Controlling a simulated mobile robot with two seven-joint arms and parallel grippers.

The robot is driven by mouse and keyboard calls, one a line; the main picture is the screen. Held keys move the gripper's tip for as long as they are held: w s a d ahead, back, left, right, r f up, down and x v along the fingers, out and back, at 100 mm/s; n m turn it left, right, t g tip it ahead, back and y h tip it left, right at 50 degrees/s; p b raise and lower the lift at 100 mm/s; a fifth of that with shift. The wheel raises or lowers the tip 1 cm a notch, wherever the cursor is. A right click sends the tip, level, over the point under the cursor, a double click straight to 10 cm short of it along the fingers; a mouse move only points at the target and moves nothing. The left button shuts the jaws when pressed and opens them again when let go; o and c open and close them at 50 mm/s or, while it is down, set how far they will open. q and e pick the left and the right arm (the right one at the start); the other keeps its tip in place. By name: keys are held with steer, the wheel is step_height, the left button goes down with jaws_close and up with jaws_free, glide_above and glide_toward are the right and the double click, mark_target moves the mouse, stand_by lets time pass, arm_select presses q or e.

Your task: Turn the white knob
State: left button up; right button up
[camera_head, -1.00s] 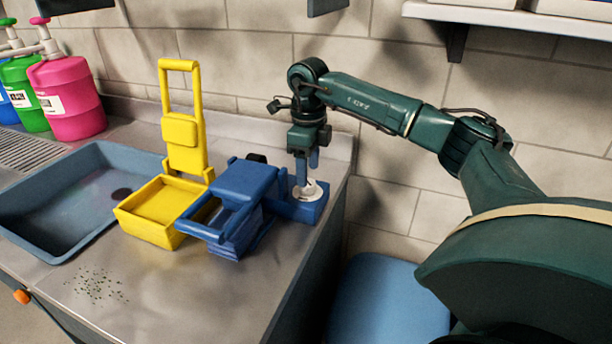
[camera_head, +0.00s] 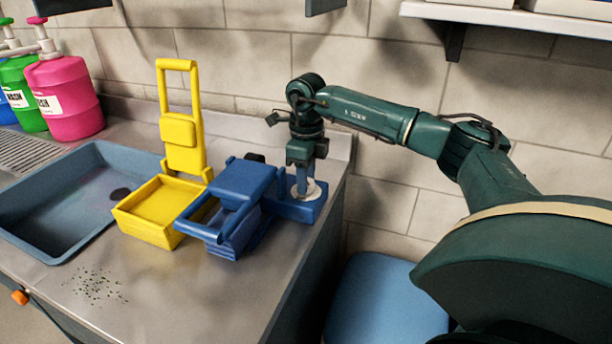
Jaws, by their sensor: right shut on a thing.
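The white knob (camera_head: 313,191) is a round disc on top of a blue base (camera_head: 305,211) at the right end of the counter. The base adjoins a blue device with a frame handle (camera_head: 241,198). My right gripper (camera_head: 304,189) points straight down from above with its blue fingers at the knob. It is shut on the knob, and the fingers hide part of it. My left gripper is not in view.
A yellow device with a raised frame (camera_head: 164,202) stands left of the blue one. A blue-grey sink basin (camera_head: 75,242) lies further left. Pink (camera_head: 62,98) and green pump bottles stand at the back left. Dark specks (camera_head: 97,285) lie on the front counter. A shelf (camera_head: 505,18) overhangs at upper right.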

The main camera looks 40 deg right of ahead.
steer(key=shift+c, duration=0.8)
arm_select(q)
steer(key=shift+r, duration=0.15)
